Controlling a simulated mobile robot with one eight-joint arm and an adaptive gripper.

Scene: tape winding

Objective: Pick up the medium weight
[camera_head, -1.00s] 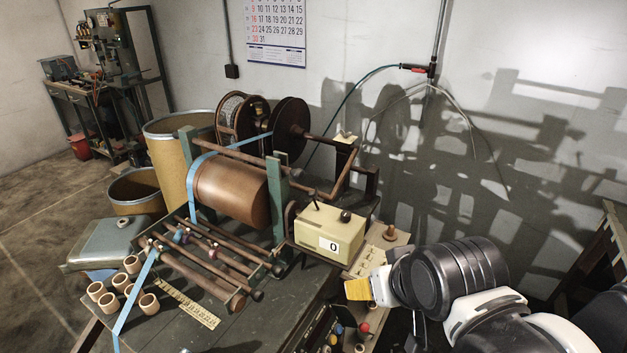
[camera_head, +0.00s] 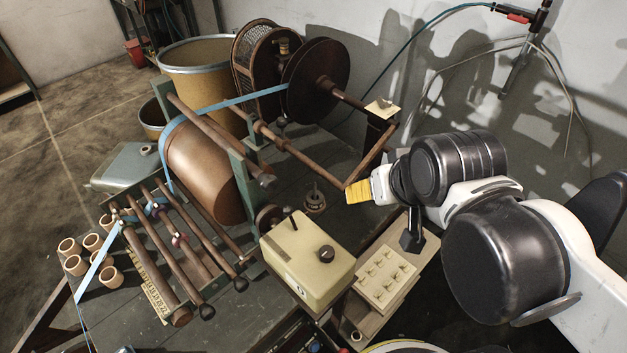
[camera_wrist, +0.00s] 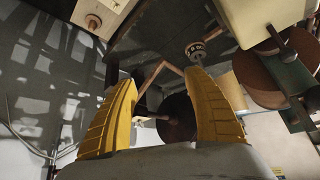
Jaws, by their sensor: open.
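A small dark round weight (camera_head: 315,201) with an upright stem stands on the bench, behind the cream counter box. It also shows in the wrist view (camera_wrist: 196,50), near the tip of the right-hand finger and not between the fingers. I cannot tell whether it is the medium one. My gripper (camera_head: 358,191) is to the right of this weight in the head view, with one yellow finger showing. In the wrist view my gripper (camera_wrist: 160,78) has two yellow fingers wide apart with nothing held between them.
The cream counter box (camera_head: 307,258) stands in front of the weight. The copper drum (camera_head: 204,172) is at left. A pegged board (camera_head: 384,278) lies at right.

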